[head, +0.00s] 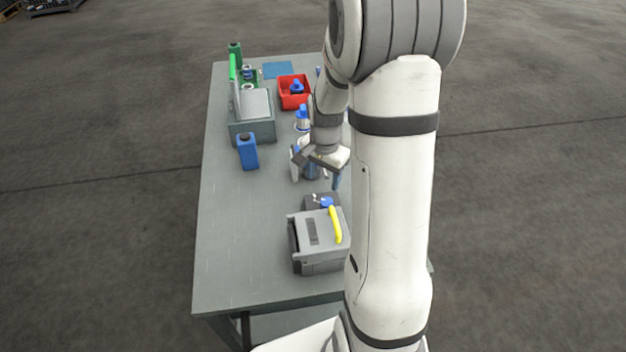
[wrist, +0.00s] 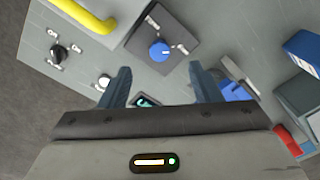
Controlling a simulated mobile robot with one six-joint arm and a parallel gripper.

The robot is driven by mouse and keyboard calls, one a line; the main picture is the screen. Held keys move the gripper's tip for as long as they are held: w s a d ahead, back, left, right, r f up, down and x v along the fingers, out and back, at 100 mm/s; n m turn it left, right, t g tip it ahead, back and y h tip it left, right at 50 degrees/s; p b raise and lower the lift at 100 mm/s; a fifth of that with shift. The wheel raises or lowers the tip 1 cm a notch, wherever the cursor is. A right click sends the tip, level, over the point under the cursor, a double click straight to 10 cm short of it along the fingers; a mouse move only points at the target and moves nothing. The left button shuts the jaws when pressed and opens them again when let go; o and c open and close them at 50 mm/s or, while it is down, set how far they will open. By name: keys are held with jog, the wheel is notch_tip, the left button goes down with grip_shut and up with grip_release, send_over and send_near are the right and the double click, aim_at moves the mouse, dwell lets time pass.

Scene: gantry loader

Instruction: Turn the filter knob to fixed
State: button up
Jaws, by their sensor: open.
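A round blue knob (wrist: 159,50) sits on a dark square panel (wrist: 188,30) in the wrist view. Two small pale labels lie beside it, one above and one to its right; their words are too small to read. The blue knob also shows in the head view (head: 326,202), behind the grey machine. A black knob (wrist: 59,52) with pale labels is at the left of the wrist view. I cannot tell which knob is the filter knob. My gripper (head: 316,174) is open and empty above the table. In the wrist view the fingertips (wrist: 160,72) appear either side of the blue knob, apart from it.
The grey machine with a yellow handle (head: 335,225) stands nearest on the table (head: 225,240). Behind are a blue container (head: 247,152), a grey box (head: 252,130) and a red bin (head: 283,102). Bottles stand near my gripper. The table's left front is clear.

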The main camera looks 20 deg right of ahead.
aim_at(326, 200)
jog(key=f, duration=0.1)
jog(key=w+d+f+m, duration=0.1)
jog(key=f, duration=0.1)
jog(key=w+d+f+m, duration=0.1)
jog(key=shift+d+f+p, duration=0.1)
jog(key=shift+f+p, duration=0.15)
jog(key=shift+p, duration=0.15)
jog(key=shift+f+p, duration=0.4)
jog(key=shift+f, duration=3.5)
jog(key=shift+c, duration=0.4)
